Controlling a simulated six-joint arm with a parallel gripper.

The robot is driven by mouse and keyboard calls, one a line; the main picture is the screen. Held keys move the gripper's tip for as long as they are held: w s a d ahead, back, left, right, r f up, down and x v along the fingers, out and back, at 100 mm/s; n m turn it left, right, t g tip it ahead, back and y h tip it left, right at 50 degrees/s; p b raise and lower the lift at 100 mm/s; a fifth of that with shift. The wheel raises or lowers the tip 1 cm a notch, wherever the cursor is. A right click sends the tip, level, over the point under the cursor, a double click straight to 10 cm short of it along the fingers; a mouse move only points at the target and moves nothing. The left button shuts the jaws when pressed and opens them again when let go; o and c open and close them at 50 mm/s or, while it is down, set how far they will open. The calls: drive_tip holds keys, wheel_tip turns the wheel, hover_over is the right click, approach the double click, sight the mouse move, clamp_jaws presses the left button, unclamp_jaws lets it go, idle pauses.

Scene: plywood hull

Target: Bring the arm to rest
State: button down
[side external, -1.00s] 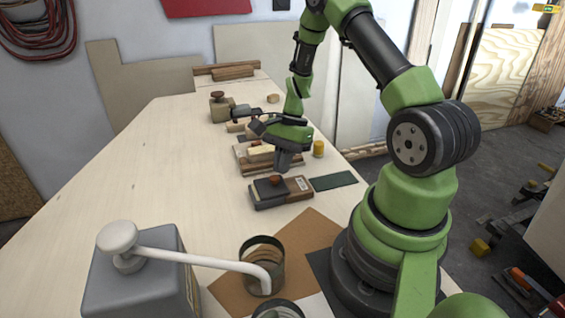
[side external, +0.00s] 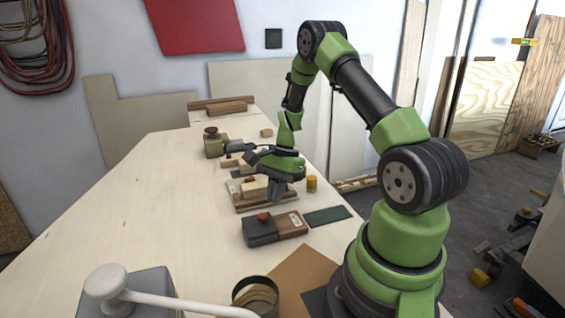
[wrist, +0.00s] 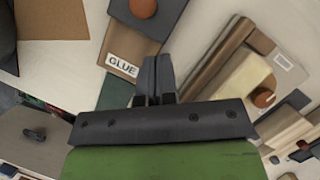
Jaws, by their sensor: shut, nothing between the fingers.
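My green arm reaches over the plywood bench (side external: 150,205) in the side external view. My gripper (side external: 274,198) is shut and empty, pointing down above the bench between the glue box and the wooden tray. In the wrist view the dark fingers of my gripper (wrist: 155,65) lie together with nothing between them. The brown and dark box (wrist: 135,50) labelled GLUE is just beyond and left of the fingertips. It also shows in the side external view (side external: 285,226).
A wooden tray (side external: 262,206) with a pale block (side external: 255,188) is close by the gripper. A grey box with a white lever (side external: 110,284) and a can (side external: 255,292) stand in front. Left bench is clear.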

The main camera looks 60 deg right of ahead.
drive_tip(key=v, duration=1)
drive_tip(key=w+a+r+n+h, duration=0.1)
drive_tip(key=a+r+n, duration=0.2)
drive_tip(key=a+r, duration=0.3)
drive_tip(key=s+a+r+n+t+h, duration=0.2)
drive_tip(key=a+r+n, duration=0.3)
drive_tip(key=a+r, duration=0.25)
drive_tip(key=s+a+r+n+t, duration=0.3)
drive_tip(key=s+a+n, duration=0.4)
drive_tip(key=s, duration=0.3)
drive_tip(key=shift+s+a+r+t+y, duration=0.3)
drive_tip(key=shift+s+a+t, duration=0.05)
drive_tip(key=shift+a+t, duration=0.45)
